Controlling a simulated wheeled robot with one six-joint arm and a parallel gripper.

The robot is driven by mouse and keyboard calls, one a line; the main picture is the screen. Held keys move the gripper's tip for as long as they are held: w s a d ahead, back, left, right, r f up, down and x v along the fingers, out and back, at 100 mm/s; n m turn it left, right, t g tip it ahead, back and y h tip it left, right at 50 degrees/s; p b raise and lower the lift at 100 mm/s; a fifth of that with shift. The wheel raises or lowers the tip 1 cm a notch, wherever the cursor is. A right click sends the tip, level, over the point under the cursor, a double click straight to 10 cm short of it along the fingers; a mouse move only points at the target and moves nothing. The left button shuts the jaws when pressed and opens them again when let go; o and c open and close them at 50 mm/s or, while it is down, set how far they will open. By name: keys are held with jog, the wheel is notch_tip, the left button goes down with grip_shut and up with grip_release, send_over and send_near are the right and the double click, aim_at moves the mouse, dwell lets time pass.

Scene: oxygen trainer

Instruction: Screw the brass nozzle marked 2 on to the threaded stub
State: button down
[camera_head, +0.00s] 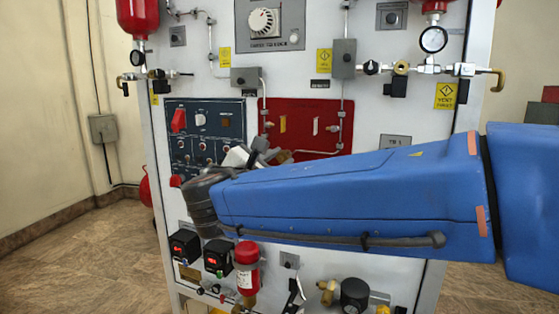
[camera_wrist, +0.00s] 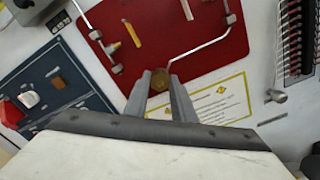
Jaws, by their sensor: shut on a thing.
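My gripper (camera_wrist: 161,85) is shut on a small brass piece, the brass nozzle (camera_wrist: 159,80), in the wrist view. The nozzle sits between the two fingertips, in front of the lower edge of the red panel (camera_wrist: 92,13). No mark 2 can be read on it. In the head view my gripper (camera_head: 264,153) is at the lower part of the red panel (camera_head: 303,108), partly hidden by my blue arm. The threaded stub cannot be made out; a thin white pipe (camera_wrist: 205,47) runs down towards the nozzle. I cannot tell whether the nozzle touches anything.
A yellow lever (camera_wrist: 132,33) and a white lever (camera_wrist: 187,9) stand on the red panel. A dark blue switch panel (camera_head: 206,125) lies left of it. A yellow-edged label (camera_wrist: 212,105) is beside my fingers. Gauges and red bottles hang around the cabinet.

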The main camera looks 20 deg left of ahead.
jog(key=m, duration=0.3)
jog(key=shift+f, duration=0.1)
jog(key=shift+m, duration=0.3)
jog(key=shift+m, duration=1.6)
jog(key=shift+m, duration=1.8)
